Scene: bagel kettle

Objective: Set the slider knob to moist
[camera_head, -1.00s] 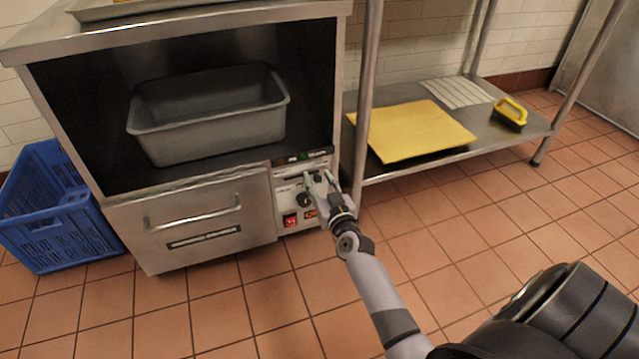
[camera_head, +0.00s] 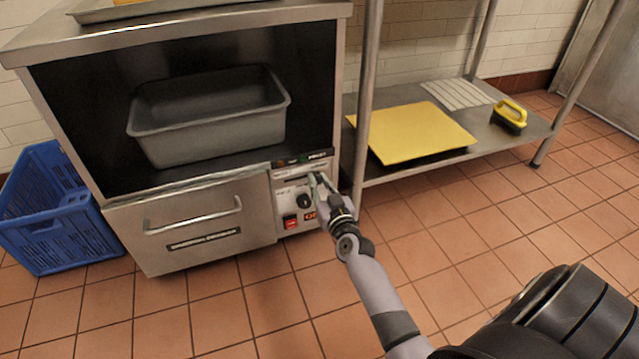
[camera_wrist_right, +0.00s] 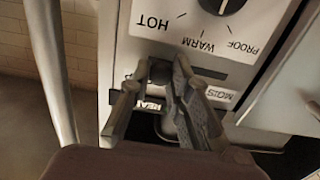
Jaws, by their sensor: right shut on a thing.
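The control panel (camera_head: 285,205) is at the lower right of the steel cabinet. My right gripper (camera_head: 317,180) is at the right part of its slider slot. In the right wrist view, which shows the lettering upside down, my right gripper (camera_wrist_right: 158,85) has its fingers closed around the dark slider knob (camera_wrist_right: 159,72). The MOIST label (camera_wrist_right: 221,95) is to the right, partly cut by a finger. My left gripper is not in view.
A round dial (camera_head: 304,201) and a red switch (camera_head: 290,221) are just below the slot. A drawer handle (camera_head: 195,216) juts out to the left. A shelf post (camera_head: 362,120) stands close on the right. The floor in front is clear.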

